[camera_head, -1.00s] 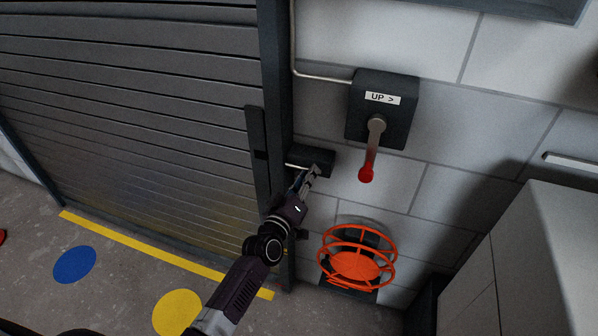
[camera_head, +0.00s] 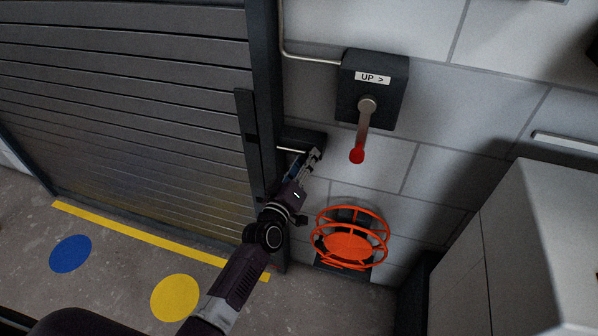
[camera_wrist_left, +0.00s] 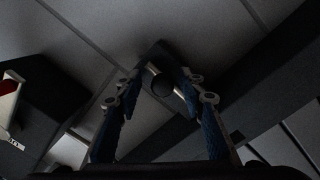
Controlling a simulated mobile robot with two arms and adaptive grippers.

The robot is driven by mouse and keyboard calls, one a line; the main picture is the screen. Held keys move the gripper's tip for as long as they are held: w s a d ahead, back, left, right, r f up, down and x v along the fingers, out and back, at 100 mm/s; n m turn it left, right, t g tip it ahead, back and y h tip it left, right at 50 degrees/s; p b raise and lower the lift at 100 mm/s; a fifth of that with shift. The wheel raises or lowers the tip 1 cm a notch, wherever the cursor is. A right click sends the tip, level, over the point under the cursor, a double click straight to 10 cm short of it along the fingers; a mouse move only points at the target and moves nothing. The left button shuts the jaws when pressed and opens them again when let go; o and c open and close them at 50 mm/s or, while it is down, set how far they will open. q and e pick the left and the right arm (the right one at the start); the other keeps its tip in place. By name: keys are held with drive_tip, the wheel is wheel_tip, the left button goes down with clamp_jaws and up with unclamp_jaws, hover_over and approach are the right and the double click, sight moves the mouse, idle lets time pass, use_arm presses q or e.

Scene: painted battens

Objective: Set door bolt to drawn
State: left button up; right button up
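The door bolt is a dark housing (camera_head: 304,136) on the wall beside the shutter's frame, with a pale metal rod (camera_head: 290,150) pointing left toward the frame. My left gripper (camera_head: 314,156) is at the housing's lower right side and partly covers it. A gap seems to show on both sides of the knob; contact is unclear. My right gripper is not in view.
A lever box marked "UP >" (camera_head: 391,95) with a red-tipped lever (camera_head: 357,152) is above right. A pale cabinet (camera_head: 460,270) stands at the right. The shutter (camera_head: 130,100) fills the left.

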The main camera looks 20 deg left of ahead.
use_arm(q)
drive_tip(key=s+a, duration=0.1)
drive_tip(key=s, duration=1)
drive_tip(key=shift+s, duration=0.15)
drive_tip(key=shift+a, duration=0.1)
drive_tip(key=s+f+m+g, duration=0.25)
drive_tip(key=s+f, duration=0.25)
drive_tip(key=f, duration=0.7)
drive_tip(key=s+f+m+g, duration=0.1)
drive_tip(key=s+f+g, duration=0.35)
drive_tip(key=f, duration=0.75)
drive_tip(key=s+f+m+g, duration=0.2)
drive_tip(key=s+f, duration=0.5)
drive_tip(key=f, duration=0.4)
drive_tip(key=s+a+f+m+g, duration=0.1)
drive_tip(key=s+f, duration=0.4)
drive_tip(key=s, duration=0.5)
drive_tip(key=s+a+f+m+g+y, duration=0.1)
drive_tip(key=s+a+f+m+g, duration=0.1)
drive_tip(key=s+f, duration=0.4)
drive_tip(key=s+a+f+m+g+y, duration=0.1)
drive_tip(key=s+a+f+g, duration=0.2)
drive_tip(key=s, duration=1.3)
wheel_tip(320, 180, down, 3)
drive_tip(key=shift+a+g, duration=0.4)
drive_tip(key=shift+g, duration=0.5)
drive_tip(key=shift+w+m, duration=0.1)
drive_tip(key=shift+m, duration=0.15)
drive_tip(key=shift+c, duration=0.4)
